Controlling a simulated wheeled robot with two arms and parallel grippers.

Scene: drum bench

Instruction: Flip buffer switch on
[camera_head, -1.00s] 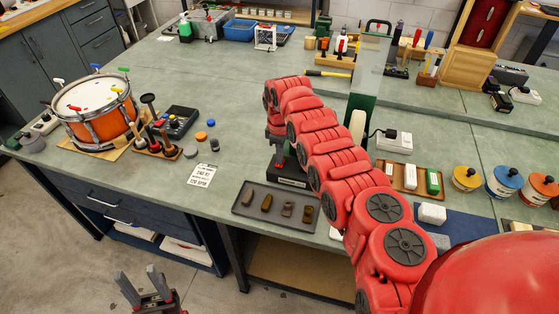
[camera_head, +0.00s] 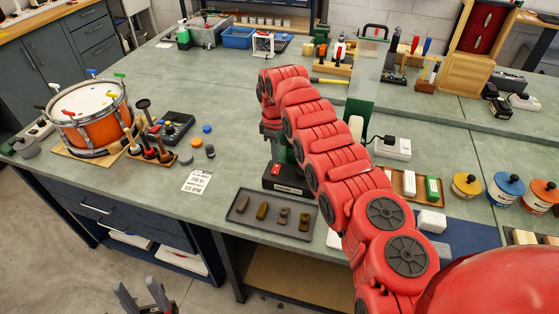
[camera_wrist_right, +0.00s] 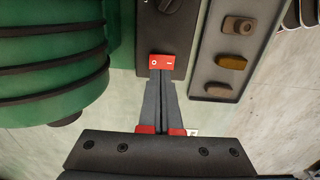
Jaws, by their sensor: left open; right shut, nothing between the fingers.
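The buffer switch is a red rocker marked O and I (camera_wrist_right: 161,62) on a dark panel with a black knob in the right wrist view. It shows small and red in the head view (camera_head: 275,170), at the front of the buffer's black base (camera_head: 291,183). My right gripper (camera_wrist_right: 161,74) is shut and empty, its fingertips at the rocker's near edge; I cannot tell whether they press it. The rocker's tilt is unclear. The green buffer body (camera_wrist_right: 45,60) is left of the fingers. My left gripper (camera_head: 145,290) is open and empty, low over the floor.
A dark tray (camera_head: 272,214) with several small parts lies beside the buffer base. A drum (camera_head: 90,118) and a printed card (camera_head: 197,181) are further left. My right arm covers part of the bench. Free bench top lies behind the card.

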